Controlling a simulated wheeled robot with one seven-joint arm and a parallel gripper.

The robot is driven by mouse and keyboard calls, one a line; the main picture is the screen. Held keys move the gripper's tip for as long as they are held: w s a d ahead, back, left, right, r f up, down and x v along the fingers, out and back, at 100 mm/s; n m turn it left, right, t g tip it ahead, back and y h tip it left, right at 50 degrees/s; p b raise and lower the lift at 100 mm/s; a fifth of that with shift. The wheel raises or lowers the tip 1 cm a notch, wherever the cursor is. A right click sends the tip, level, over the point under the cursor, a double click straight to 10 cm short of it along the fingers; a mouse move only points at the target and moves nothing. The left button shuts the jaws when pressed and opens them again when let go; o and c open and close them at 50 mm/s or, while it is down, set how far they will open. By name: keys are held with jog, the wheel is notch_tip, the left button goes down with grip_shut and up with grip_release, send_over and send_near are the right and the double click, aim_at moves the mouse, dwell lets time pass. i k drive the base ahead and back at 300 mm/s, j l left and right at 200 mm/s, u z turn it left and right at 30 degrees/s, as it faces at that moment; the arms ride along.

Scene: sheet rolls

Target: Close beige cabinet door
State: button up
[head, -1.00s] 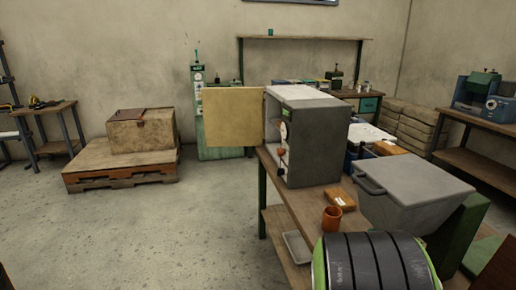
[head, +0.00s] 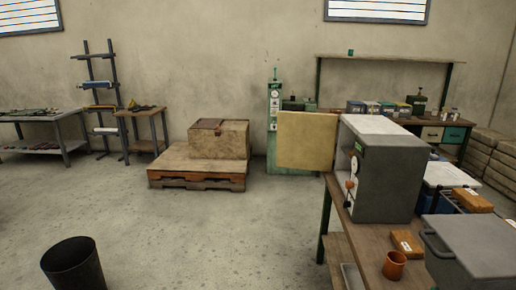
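The beige cabinet door (head: 307,140) stands wide open in the head view, swung out to the left of the grey cabinet (head: 392,178). It is a flat yellowish panel joined along the cabinet's left edge. The cabinet sits on a wooden workbench (head: 343,215) at the right. A dial and a red-knobbed lever show on its narrow side face. The inside of the cabinet is mostly hidden from here. My gripper is not in view.
An orange cup (head: 395,265), a brown block (head: 407,243) and a grey lidded box (head: 470,250) stand on the bench. A dark bin (head: 73,265) stands at lower left. A pallet (head: 197,168) with a crate lies behind. The floor between is clear.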

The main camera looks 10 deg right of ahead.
aim_at(305, 141)
jog(key=i, duration=4.7)
jog(key=i+z, duration=0.25)
jog(key=z, duration=0.2)
jog(key=i+j+z, duration=0.1)
jog(key=z, duration=0.4)
jog(key=i+j+z, duration=0.2)
jog(key=z, duration=0.25)
jog(key=i+j+z, duration=0.25)
jog(key=z, duration=2.3)
jog(key=i+j+u, duration=0.25)
jog(key=j, duration=0.2)
jog(key=i+j+u, duration=0.2)
jog(key=j, duration=0.25)
jog(key=i+j+u, duration=0.25)
jog(key=j, duration=0.15)
